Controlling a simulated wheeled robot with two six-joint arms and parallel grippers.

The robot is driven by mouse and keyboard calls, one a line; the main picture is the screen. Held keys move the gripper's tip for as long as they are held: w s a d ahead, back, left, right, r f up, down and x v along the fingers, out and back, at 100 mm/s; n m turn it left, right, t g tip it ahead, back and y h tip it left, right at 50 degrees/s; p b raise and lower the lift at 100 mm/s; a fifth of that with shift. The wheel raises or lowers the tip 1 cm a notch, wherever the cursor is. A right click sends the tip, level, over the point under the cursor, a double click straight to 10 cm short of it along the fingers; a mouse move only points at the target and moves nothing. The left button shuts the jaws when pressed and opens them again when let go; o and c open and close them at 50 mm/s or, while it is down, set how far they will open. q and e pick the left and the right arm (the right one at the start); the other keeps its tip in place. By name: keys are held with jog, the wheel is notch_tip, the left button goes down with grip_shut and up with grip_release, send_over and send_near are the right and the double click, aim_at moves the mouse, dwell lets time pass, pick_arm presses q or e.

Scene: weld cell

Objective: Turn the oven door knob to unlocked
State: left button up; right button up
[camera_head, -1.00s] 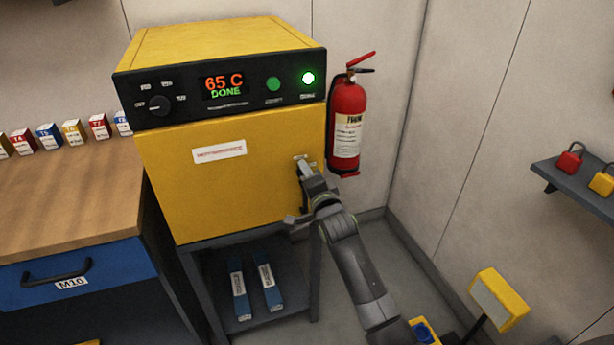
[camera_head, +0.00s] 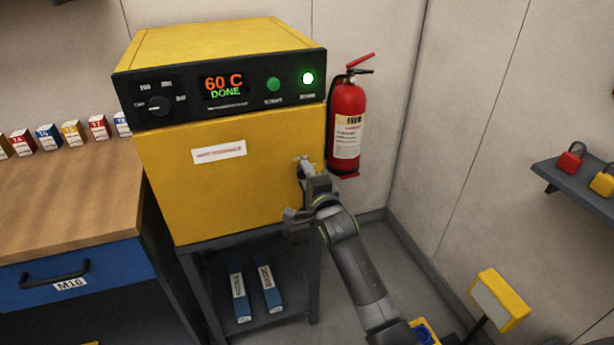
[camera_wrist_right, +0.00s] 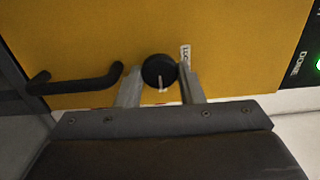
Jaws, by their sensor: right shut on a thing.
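The yellow oven (camera_head: 240,190) stands on a dark stand, its door closed. Its display reads 60 C DONE, and a green light glows at the panel's right end. The round black door knob (camera_wrist_right: 159,71) sits on the yellow door with a pale pointer line toward the bottom of the right wrist view. My right gripper (camera_wrist_right: 160,84) is shut on the knob, one finger on each side. In the head view my right gripper (camera_head: 304,168) is at the door's right edge and hides most of the knob. A small label (camera_wrist_right: 185,57) beside the knob is partly hidden. My left gripper is not in view.
A black door handle (camera_wrist_right: 75,82) is beside the knob. A red fire extinguisher (camera_head: 347,125) hangs close to the right of the oven. A wooden bench (camera_head: 70,190) stands at left, and a shelf with padlocks (camera_head: 575,185) at right.

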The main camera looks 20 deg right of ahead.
jog(key=o, duration=1)
jog(key=shift+c, duration=0.2)
jog(key=shift+s, duration=0.15)
jog(key=s, duration=1.7)
jog(key=shift+d+b, duration=0.3)
jog(key=shift+f, duration=0.1)
